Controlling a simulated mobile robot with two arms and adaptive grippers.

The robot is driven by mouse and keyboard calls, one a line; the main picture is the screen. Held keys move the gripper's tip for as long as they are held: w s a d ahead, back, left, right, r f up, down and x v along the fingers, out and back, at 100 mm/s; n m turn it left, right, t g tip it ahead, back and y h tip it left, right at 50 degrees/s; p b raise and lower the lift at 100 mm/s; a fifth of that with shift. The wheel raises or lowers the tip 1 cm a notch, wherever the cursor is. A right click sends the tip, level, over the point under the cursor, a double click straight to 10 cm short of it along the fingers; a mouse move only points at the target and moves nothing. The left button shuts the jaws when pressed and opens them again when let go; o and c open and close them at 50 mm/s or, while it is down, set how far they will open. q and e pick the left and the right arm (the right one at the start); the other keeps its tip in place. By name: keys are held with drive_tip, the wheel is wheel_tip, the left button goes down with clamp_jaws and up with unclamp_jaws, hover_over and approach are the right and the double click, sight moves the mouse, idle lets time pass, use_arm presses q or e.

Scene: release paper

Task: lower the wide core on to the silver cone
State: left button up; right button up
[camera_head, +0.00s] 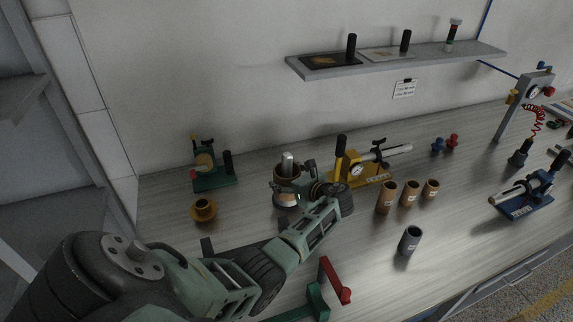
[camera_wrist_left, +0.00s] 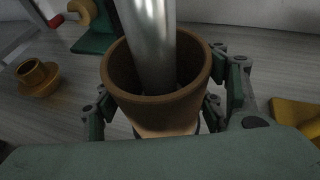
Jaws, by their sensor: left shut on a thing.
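The wide core (camera_head: 287,174), a brown open tube, is held upright around the silver cone (camera_head: 287,160), whose shiny top sticks out above the core's rim. In the left wrist view I look down into the wide core (camera_wrist_left: 120,88), and the silver cone (camera_wrist_left: 150,45) stands inside it, nearer the far wall. My left gripper (camera_head: 298,183) is shut on the core, with a finger on each side of it in the wrist view. A pale base shows below the core. Whether the core rests on it is unclear. My right gripper is not in view.
A yellow fixture with a gauge (camera_head: 362,172) stands close to the right. A flanged brown piece (camera_head: 204,209) and a green stand (camera_head: 214,180) are to the left. Several brown tubes (camera_head: 410,192) and a grey tube (camera_head: 410,240) stand at right. A shelf (camera_head: 400,63) hangs above.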

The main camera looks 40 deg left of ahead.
use_arm(q)
drive_tip(key=shift+f, duration=0.35)
drive_tip(key=o, duration=1.3)
drive_tip(key=v, duration=1.2)
drive_tip(key=shift+w, duration=0.1)
drive_tip(key=shift+d+f, duration=0.1)
drive_tip(key=shift+f, duration=0.05)
